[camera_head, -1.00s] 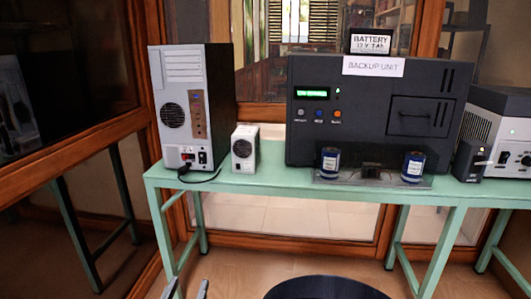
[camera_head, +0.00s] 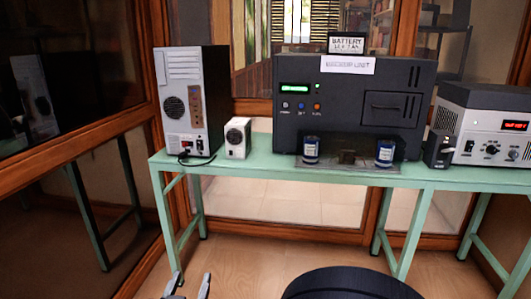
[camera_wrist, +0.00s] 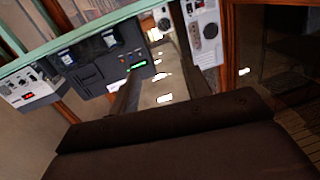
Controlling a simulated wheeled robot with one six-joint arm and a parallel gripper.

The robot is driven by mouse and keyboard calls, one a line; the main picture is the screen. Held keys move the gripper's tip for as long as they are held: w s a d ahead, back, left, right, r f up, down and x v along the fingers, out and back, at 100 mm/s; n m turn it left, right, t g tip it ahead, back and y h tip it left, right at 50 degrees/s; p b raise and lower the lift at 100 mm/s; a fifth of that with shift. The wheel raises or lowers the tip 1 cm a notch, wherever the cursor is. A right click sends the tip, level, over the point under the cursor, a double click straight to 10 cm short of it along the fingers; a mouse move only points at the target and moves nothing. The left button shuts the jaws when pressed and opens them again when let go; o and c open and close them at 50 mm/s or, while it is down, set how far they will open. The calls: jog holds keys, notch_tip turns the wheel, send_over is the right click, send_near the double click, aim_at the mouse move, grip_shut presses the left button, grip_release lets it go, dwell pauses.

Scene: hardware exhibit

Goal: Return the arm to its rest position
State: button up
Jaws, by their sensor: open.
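My gripper (camera_head: 189,285) shows at the bottom edge of the head view, left of centre. Its two fingertips are apart, with nothing between them. It is low, in front of the green table (camera_head: 290,172) and over the wooden floor. It touches nothing that I can see. The rest of my arm is mostly out of the frame. In the wrist view the scene appears upside down and tilted, and a large dark surface fills the lower part.
On the table stand a computer tower (camera_head: 188,95), a small white box (camera_head: 238,138), a black backup unit (camera_head: 345,105) with two blue cylinders (camera_head: 311,149) before it, and a grey device (camera_head: 485,120). A glass wall (camera_head: 70,80) is at left. Floor (camera_head: 240,262) before the table is clear.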

jog(key=w+d+r+n+g+y+p, duration=0.2)
jog(key=w+d+r+g+y+p, duration=0.2)
jog(key=d, duration=0.4)
jog(key=shift+w+d+n+g+y+p, duration=0.45)
jog(key=shift+g+y+p, duration=0.2)
jog(key=shift+p, duration=0.7)
